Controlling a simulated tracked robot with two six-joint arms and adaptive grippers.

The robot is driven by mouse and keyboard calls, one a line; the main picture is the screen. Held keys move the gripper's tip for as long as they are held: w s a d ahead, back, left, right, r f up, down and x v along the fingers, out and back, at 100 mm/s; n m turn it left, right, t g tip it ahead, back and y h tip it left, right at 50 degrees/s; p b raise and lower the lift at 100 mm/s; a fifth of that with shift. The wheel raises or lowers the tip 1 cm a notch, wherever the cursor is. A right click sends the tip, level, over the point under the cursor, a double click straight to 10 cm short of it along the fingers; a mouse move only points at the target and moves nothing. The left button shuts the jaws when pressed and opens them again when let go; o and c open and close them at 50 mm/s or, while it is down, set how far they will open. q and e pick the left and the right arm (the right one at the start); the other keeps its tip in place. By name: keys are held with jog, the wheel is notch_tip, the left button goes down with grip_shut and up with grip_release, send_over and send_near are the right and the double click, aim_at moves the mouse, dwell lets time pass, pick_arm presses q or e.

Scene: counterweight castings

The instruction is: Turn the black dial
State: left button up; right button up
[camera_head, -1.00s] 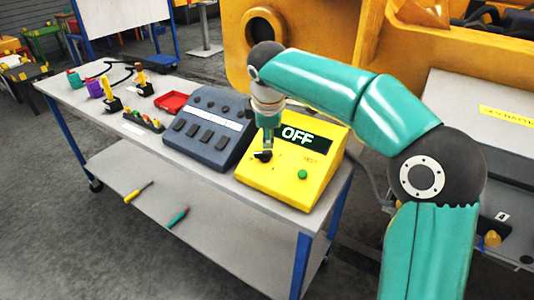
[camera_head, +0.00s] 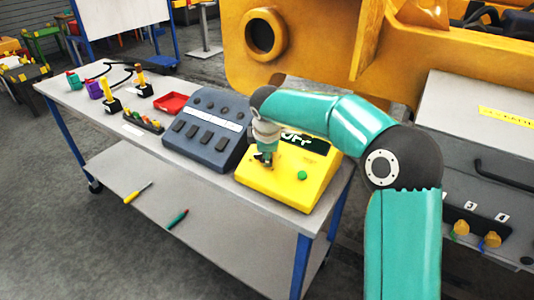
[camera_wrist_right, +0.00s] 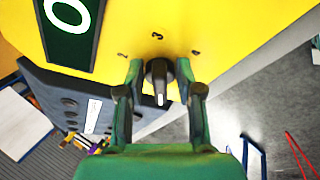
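The black dial (camera_wrist_right: 158,80), with a pale pointer stripe, sits on the sloped yellow control box (camera_head: 300,190). In the head view the dial is hidden behind my right gripper (camera_head: 267,158). In the wrist view the fingers of my right gripper (camera_wrist_right: 159,66) stand on either side of the dial, with what looks like a narrow gap at each side. They look open around it, and contact is not clear. Small dark marks (camera_wrist_right: 157,36) are on the yellow face around the dial. The box's dark display (camera_head: 305,142) is partly covered by my arm. My left gripper is not in view.
A dark blue-grey box (camera_head: 205,128) with several black buttons stands left of the yellow box on the grey table (camera_head: 95,118). A red tray (camera_head: 171,104) and a green button (camera_head: 302,175) are nearby. A large yellow machine (camera_head: 330,40) stands behind.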

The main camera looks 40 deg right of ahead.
grip_shut()
